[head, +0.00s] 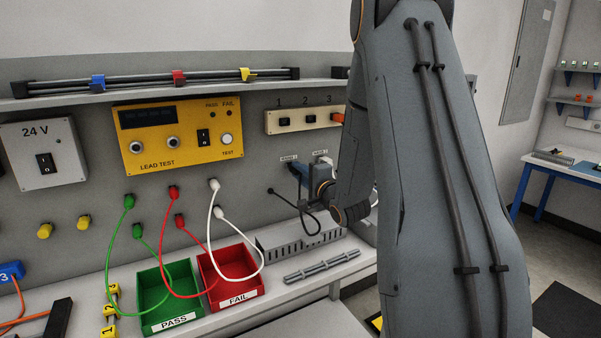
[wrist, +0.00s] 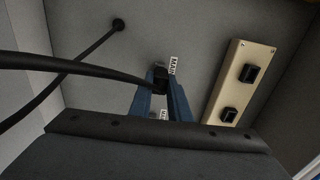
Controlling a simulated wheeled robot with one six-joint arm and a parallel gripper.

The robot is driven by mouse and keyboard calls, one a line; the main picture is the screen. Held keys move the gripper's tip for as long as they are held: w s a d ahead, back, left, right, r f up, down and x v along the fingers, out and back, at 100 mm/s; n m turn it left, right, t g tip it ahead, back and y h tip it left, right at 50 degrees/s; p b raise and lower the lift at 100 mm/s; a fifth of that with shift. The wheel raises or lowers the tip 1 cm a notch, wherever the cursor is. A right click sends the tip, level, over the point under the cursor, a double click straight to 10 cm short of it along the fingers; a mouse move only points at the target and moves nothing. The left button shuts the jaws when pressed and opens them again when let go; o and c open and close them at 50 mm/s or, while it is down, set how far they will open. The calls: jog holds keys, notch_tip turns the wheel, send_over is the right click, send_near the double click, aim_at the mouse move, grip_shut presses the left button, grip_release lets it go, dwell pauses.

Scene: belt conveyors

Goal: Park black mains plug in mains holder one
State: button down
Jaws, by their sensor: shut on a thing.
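My gripper (wrist: 161,92) shows in the wrist view as two blue fingers shut on the black mains plug (wrist: 160,75). The plug is close to the grey wall panel, beside a small white label. A second label shows between the fingers. In the head view my gripper (head: 301,172) is at the wall by two small white labels, partly hidden by my own arm. The plug's black cable (wrist: 85,66) runs left in the wrist view.
A beige strip (head: 293,121) numbered 1 to 3 has an orange plug (head: 338,117) at 3. Green, red and white leads hang by the green tray (head: 172,318) and red tray (head: 240,294). A grey slotted duct (head: 285,247) lies below my gripper.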

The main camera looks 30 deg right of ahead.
jog(key=shift+w, duration=0.6)
dwell(0.6)
jog(key=c, duration=1.6)
grip_release()
jog(key=shift+s, duration=0.1)
